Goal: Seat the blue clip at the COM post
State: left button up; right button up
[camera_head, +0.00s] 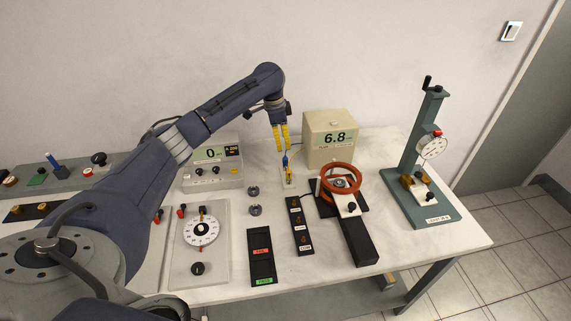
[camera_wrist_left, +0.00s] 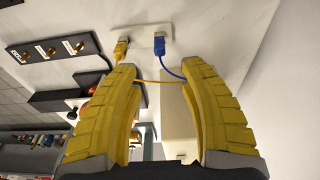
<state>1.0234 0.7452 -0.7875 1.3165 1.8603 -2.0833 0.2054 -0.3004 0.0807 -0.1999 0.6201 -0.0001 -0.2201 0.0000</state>
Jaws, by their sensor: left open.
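The blue clip (camera_head: 285,161) stands beside a yellow clip (camera_head: 289,179) on a small white pad behind the black post strip. In the left wrist view the blue clip (camera_wrist_left: 159,46) lies just beyond my fingertips, between them in the picture, with a blue wire trailing from it. My left gripper (camera_head: 281,148) points down above the blue clip, its yellow fingers open and empty. The COM post (camera_head: 305,242) is at the near end of the black strip; the brass posts also show in the left wrist view, where their labels are too small to read.
The yellow clip (camera_wrist_left: 120,50) is close beside the blue one. A beige meter reading 6.8 (camera_head: 330,140) stands right behind the pad. A red-orange coil (camera_head: 341,178) on a black base is right of the strip. A dial-gauge stand (camera_head: 430,170) is farther right.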

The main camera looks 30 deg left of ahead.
aim_at(287, 165)
pick_arm(q)
jog(key=shift+w+d+f, duration=0.2)
jog(key=shift+d+f, duration=0.05)
jog(key=shift+f, duration=1.8)
jog(key=shift+w+d+f, duration=0.15)
jog(key=shift+d+f, duration=0.05)
jog(key=shift+f, duration=1.8)
jog(key=shift+w+d+f, duration=0.2)
jog(key=shift+d+f, duration=0.05)
jog(key=shift+f, duration=1.8)
jog(key=shift+c, duration=0.4)
grip_shut()
